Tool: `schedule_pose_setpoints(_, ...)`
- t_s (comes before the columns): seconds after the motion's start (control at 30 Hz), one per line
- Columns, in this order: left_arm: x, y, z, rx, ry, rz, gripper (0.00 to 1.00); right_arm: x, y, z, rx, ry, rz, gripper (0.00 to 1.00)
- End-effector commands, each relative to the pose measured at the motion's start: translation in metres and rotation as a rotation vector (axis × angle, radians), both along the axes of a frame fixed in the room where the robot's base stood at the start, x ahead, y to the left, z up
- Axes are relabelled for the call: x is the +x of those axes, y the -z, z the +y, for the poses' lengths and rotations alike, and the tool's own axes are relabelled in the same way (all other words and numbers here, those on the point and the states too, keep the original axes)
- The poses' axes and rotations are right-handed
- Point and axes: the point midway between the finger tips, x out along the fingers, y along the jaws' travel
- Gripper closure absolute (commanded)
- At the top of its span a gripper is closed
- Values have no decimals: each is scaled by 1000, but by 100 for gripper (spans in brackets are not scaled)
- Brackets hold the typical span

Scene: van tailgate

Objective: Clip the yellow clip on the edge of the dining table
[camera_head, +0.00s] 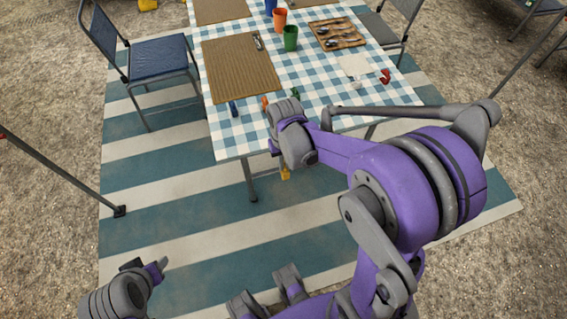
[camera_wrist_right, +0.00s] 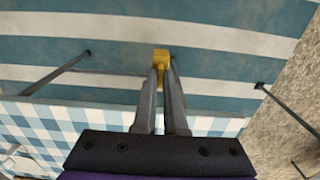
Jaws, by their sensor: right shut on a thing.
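The dining table (camera_head: 232,143) has a blue-and-white checked top; its near edge runs across the head view, and its checked cloth (camera_wrist_right: 60,128) fills the lower left of the wrist view. My right gripper (camera_wrist_right: 163,78) is shut on the yellow clip (camera_wrist_right: 161,58), which sits at its fingertips. In the head view the clip (camera_head: 285,174) shows just below the table's near edge, against the striped rug. The right wrist hides part of that edge, and contact between clip and table cannot be told. My left gripper (camera_head: 159,269) is low at the left, away from the table; its fingers are unclear.
Small blue (camera_head: 233,108), orange (camera_head: 264,102) and red (camera_head: 385,76) items lie on the table. A woven placemat (camera_head: 240,70), a green cup (camera_head: 290,38) and a wooden tray (camera_head: 337,34) are farther back. A blue chair (camera_head: 157,58) stands left. The striped rug (camera_head: 180,215) is clear in front.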

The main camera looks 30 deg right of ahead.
Motion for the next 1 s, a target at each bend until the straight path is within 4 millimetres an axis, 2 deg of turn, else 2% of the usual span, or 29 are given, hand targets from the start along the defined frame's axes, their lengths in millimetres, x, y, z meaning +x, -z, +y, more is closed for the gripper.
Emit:
schedule_pose_setpoints(0.77,-2,16,0,0,0,5,50,48,26,-11,0,-1,0,100)
schedule_pose_setpoints(1.0,-2,16,0,0,0,6,50,63,25,-15,0,-1,0,100)
